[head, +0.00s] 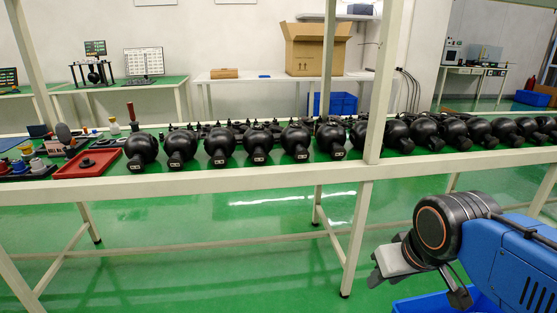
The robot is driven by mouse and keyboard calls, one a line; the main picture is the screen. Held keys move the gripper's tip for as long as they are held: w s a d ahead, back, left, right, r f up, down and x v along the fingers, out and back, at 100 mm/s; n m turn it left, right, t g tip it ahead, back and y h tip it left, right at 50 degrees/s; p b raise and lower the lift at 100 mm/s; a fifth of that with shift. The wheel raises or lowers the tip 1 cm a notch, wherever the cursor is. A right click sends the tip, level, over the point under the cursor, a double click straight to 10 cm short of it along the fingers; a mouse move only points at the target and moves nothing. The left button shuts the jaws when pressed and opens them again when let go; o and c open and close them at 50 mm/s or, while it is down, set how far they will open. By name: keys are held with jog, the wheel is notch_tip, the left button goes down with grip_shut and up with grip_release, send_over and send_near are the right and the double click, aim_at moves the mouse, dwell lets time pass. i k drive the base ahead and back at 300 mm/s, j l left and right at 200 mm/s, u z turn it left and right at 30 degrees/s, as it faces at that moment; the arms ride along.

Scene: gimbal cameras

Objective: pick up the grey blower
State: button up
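My gripper (386,272) is at the lower right of the head view, in front of the workbench and below its top edge. It is seen from the side, and I cannot tell whether its fingers are apart. I cannot pick out a grey blower for certain. A dark grey rounded piece (64,134) stands among small items at the left end of the bench. A smaller grey piece (38,165) lies near it. Both are too small to name, and both are far from my gripper.
Several black gimbal cameras (220,146) stand in a row along the white-framed bench (215,180). A red tray (88,163) lies at its left end. White posts (384,80) rise from the bench. A blue bin (440,302) is below my arm. Green floor is open underneath.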

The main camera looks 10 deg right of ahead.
aim_at(63, 131)
jog(key=u, duration=1.25)
jog(key=i+j+u, duration=0.15)
jog(key=i+l, duration=0.05)
